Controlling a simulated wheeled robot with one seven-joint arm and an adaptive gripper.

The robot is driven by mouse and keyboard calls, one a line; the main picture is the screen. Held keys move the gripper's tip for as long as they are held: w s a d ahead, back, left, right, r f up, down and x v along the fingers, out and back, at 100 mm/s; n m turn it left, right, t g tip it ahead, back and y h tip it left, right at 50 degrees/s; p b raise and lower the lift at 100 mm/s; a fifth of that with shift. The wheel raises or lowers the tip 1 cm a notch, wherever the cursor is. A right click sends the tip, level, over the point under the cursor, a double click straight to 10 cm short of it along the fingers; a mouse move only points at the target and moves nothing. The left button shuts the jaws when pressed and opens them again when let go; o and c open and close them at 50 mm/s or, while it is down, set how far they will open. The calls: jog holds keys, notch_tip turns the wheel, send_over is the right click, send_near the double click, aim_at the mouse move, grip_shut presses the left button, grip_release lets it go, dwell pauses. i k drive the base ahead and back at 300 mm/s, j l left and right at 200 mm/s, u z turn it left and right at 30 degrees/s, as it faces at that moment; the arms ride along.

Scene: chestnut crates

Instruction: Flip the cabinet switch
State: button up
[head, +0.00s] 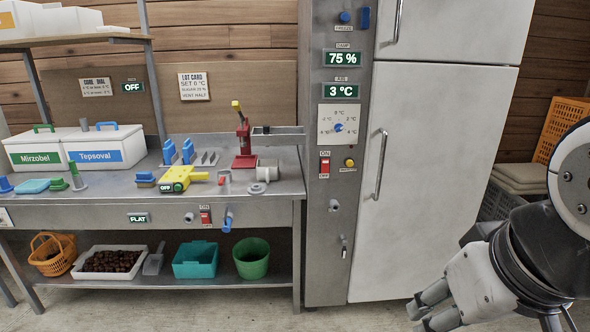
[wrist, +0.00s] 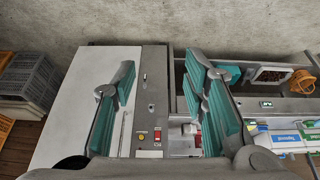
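The cabinet switch (head: 325,167) is a small red rocker on the grey control panel (head: 338,260) of the tall cabinet, with an ON label above it. Which way it is tipped is too small to tell. In the wrist view the switch (wrist: 157,137) shows upside down between my fingers, next to a yellow button (wrist: 141,136). My gripper (head: 424,312) is low at the right of the head view, in front of the white cabinet door (head: 450,170) and apart from the switch. In the wrist view my gripper (wrist: 160,72) is open and empty, its teal pads wide apart.
A dial (head: 338,127) sits above the switch, and a long door handle (head: 379,165) stands out to its right. A workbench (head: 110,205) with tools and another red switch (head: 205,215) is at left. Crates (head: 565,125) stand at right. Floor before the cabinet is clear.

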aim_at(326, 162)
jog(key=i, duration=1.35)
